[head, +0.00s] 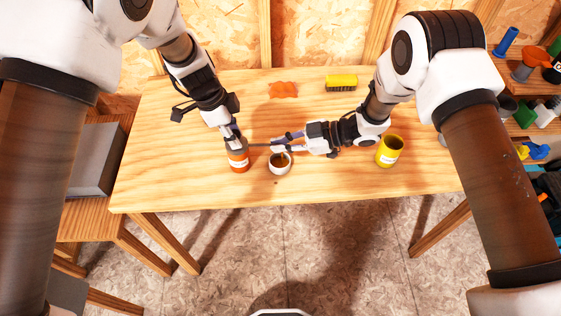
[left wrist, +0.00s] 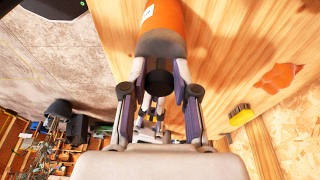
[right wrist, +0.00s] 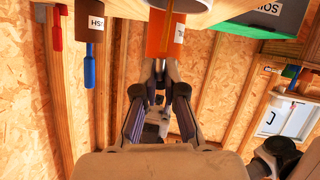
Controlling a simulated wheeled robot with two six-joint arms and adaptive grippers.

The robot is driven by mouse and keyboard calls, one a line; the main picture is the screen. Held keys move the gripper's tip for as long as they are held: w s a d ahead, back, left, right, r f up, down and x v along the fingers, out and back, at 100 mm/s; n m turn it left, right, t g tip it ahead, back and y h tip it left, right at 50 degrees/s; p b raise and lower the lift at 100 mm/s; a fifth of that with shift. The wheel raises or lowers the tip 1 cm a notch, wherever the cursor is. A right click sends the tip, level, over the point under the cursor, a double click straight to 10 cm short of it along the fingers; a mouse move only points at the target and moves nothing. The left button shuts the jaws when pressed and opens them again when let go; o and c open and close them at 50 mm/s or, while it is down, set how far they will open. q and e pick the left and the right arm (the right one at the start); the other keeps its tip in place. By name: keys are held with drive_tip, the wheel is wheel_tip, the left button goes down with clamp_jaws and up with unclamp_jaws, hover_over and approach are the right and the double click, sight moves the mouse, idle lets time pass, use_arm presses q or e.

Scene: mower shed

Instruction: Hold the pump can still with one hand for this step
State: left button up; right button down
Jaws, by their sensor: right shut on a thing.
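The pump can (head: 239,163) is orange with a grey top, a white label and a thin dark spout towards the right. It stands upright near the table's front edge; it also shows in the left wrist view (left wrist: 162,18) and right wrist view (right wrist: 166,38). My left gripper (head: 231,135) is over its top, with open fingers on either side of the black cap (left wrist: 158,80); contact is unclear. My right gripper (head: 274,145) comes from the right, its fingertips closed on the thin spout, which is mostly hidden between them.
A white cup (head: 280,168) with brown contents stands right of the can, just below my right fingertips. A yellow can (head: 389,151) stands farther right. An orange cloth (head: 283,89) and a yellow brush (head: 341,82) lie at the table's back. The left table surface (head: 160,140) is clear.

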use_arm(q)
drive_tip(key=shift+o, duration=1.3)
drive_tip(key=shift+d+r+v, duration=0.1)
drive_tip(key=shift+d+v, duration=0.2)
drive_tip(key=shift+v, duration=0.85)
drive_tip(key=shift+d+r+v, duration=0.1)
drive_tip(key=shift+d+v, duration=0.15)
drive_tip(key=shift+v, duration=0.95)
drive_tip(key=shift+d+v, duration=0.3)
drive_tip(key=shift+v, duration=0.85)
use_arm(e)
unclamp_jaws()
